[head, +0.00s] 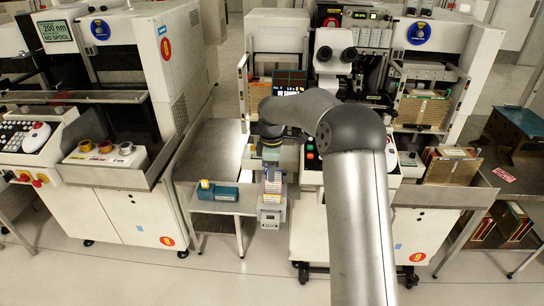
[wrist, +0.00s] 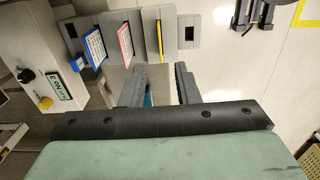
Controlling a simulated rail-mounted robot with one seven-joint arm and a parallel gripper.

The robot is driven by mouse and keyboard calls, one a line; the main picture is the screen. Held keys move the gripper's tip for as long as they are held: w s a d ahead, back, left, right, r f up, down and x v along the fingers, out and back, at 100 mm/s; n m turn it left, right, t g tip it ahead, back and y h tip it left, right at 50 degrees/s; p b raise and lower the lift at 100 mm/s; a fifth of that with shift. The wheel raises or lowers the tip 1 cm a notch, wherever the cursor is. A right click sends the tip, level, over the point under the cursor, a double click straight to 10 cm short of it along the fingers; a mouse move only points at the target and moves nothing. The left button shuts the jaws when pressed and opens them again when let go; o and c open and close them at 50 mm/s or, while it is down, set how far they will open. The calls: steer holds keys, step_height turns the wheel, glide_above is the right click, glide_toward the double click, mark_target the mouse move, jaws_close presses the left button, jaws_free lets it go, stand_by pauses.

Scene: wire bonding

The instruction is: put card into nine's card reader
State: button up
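My gripper (wrist: 160,72) is open, its two dark fingers apart with no card seen between them. In the head view my gripper (head: 271,168) points down beside the front left of machine nine (head: 408,250). Grey stepped holders lie beyond the fingertips in the wrist view. They hold a blue-edged card (wrist: 95,47), a red-edged card (wrist: 125,41) and a thin yellow-edged card (wrist: 161,42). A grey unit with a dark window (wrist: 189,34) is beside them. In the head view a grey unit (head: 270,216) hangs below my gripper; I cannot tell which part is the card reader.
A control box with a yellow knob (wrist: 45,103) is close on the left in the wrist view. A steel side table (head: 213,158) with a teal box (head: 226,194) stands between machine eight (head: 140,215) and machine nine. The floor in front is clear.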

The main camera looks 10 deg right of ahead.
step_height(320, 180, up, 6)
stand_by(0.5)
